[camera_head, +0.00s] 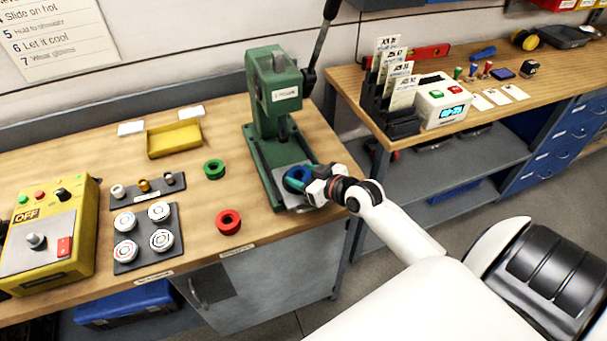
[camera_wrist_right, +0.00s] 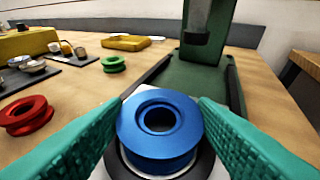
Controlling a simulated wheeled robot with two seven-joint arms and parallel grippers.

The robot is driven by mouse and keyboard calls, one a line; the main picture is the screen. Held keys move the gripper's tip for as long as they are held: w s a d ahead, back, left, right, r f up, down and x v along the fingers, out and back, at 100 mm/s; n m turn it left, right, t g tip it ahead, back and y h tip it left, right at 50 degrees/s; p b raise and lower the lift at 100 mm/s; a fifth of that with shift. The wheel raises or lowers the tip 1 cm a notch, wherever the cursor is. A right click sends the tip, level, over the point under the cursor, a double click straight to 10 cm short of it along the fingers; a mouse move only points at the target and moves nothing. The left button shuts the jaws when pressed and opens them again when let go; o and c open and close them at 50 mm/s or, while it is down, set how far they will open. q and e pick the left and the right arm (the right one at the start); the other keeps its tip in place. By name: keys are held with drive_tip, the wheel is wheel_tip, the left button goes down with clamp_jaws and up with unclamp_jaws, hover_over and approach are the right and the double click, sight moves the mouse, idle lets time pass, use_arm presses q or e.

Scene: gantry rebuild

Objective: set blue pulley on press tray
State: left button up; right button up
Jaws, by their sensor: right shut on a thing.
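The blue pulley (camera_head: 296,175) is at the foot of the green press (camera_head: 272,95), over the pale grey press tray (camera_head: 283,192). My right gripper (camera_head: 309,180) reaches in from the right and is shut on it. In the right wrist view the blue pulley (camera_wrist_right: 160,137) sits upright between the two teal fingers, with its hole facing up. A dark ring and pale surface show right below it. I cannot tell whether the pulley touches the tray. My left gripper is not in view.
A red pulley (camera_head: 228,221) and a green pulley (camera_head: 214,169) lie on the wooden bench left of the press. A yellow tray (camera_head: 174,139), a dark plate with several white round parts (camera_head: 161,240) and a yellow control box (camera_head: 47,245) stand further left.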

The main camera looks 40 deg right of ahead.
drive_tip(key=o, duration=1.1)
drive_tip(key=shift+o, duration=0.2)
drive_tip(key=b+v, duration=0.1)
drive_tip(key=v, duration=1.1)
drive_tip(key=shift+b, duration=0.4)
